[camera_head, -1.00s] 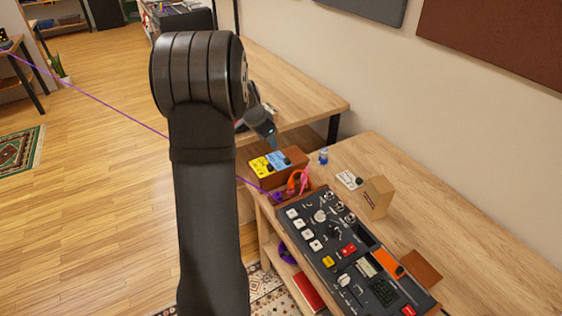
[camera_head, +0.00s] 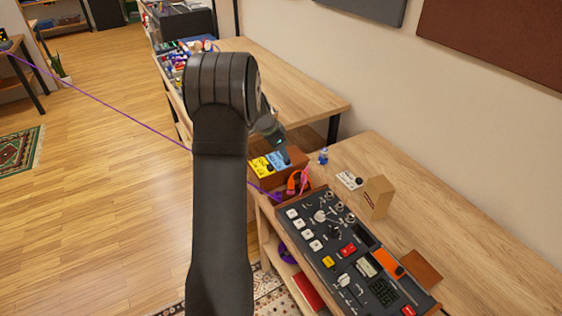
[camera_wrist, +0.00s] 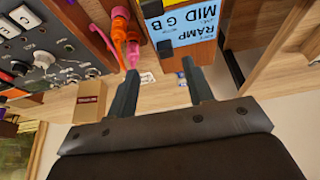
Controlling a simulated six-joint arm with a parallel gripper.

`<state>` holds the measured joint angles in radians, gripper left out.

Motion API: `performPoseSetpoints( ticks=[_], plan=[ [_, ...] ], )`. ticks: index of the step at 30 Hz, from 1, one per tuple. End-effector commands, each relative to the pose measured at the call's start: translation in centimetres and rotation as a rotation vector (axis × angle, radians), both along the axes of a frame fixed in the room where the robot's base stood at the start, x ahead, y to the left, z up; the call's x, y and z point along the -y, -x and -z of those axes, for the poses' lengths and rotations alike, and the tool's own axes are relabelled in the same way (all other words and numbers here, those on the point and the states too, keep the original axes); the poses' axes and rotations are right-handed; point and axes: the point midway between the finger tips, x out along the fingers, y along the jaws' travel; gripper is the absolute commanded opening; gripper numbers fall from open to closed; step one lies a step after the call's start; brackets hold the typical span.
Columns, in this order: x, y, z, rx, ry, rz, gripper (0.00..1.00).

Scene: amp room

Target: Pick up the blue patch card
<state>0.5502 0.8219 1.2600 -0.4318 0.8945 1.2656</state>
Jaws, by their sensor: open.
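The blue patch card (camera_head: 277,158) stands in a wooden box beside a yellow card (camera_head: 261,166). My gripper (camera_wrist: 160,67) is open and empty. Its two fingers are spread and, in the picture, their tips lie just below the card's lower edge. In the head view my gripper (camera_head: 284,150) is over the box and partly covers the cards; I cannot tell the exact gap.
Orange (camera_head: 293,184) and pink (camera_head: 304,182) looped items are next to the box. A control panel (camera_head: 345,262) with knobs and buttons lies in front. A small blue bottle (camera_head: 323,156), a white card (camera_head: 349,179) and a cardboard box (camera_head: 376,197) stand to the right.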

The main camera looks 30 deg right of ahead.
Motion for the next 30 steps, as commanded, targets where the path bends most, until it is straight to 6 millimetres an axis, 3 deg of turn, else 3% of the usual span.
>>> performPoseSetpoints(
  ticks=[5,15,24,30],
  plan=[
    [0.4,-0.1,0.9,0.000,0.000,0.000,0.47],
    [2.0,-0.7,5.0,0.000,-0.001,0.000,0.47],
    [2.2,-0.8,5.4,0.001,0.000,0.000,0.47],
    [2.1,-0.8,5.4,0.001,0.000,0.000,0.10]
  ],
)
